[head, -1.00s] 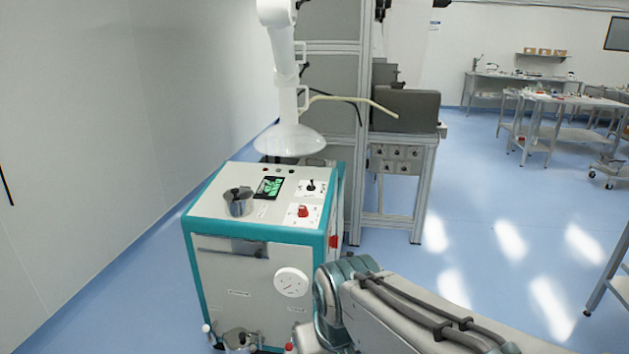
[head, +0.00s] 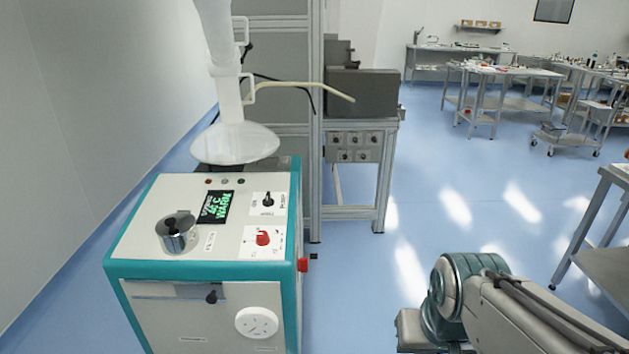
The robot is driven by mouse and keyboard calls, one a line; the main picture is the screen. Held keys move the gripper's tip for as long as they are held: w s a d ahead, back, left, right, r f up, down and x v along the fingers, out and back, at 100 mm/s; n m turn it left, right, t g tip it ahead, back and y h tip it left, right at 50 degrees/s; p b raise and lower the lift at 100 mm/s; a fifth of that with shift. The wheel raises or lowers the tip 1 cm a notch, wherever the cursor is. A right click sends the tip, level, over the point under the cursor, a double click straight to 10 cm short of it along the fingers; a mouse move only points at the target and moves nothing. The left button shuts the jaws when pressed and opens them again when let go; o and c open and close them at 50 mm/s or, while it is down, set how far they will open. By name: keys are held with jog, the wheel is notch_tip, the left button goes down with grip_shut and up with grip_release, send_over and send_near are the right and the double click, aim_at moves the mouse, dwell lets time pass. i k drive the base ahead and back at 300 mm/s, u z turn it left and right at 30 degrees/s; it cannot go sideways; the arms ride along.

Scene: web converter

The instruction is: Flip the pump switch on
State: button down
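The teal-edged white machine cabinet (head: 140,240) stands at the lower left in the head view. On its top right a small black switch (head: 268,200) sits on a white label plate that seems to read "pump". A red knob (head: 263,238) sits on another plate just in front of it. A small display with green text (head: 215,207) is left of the black switch. The switch's exact position is too small to tell. My arm shows at the lower right, apart from the cabinet; my gripper is not in view.
A white funnel-shaped hood (head: 235,143) hangs over the cabinet's back. A frame with a grey box (head: 362,94) stands behind. Blue floor right of the cabinet is clear; a table (head: 608,215) is at the right edge.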

aim_at(267, 202)
jog(key=u, duration=0.05)
jog(key=i, duration=0.55)
jog(key=u, duration=0.65)
jog(key=i, duration=0.5)
jog(key=u, duration=0.55)
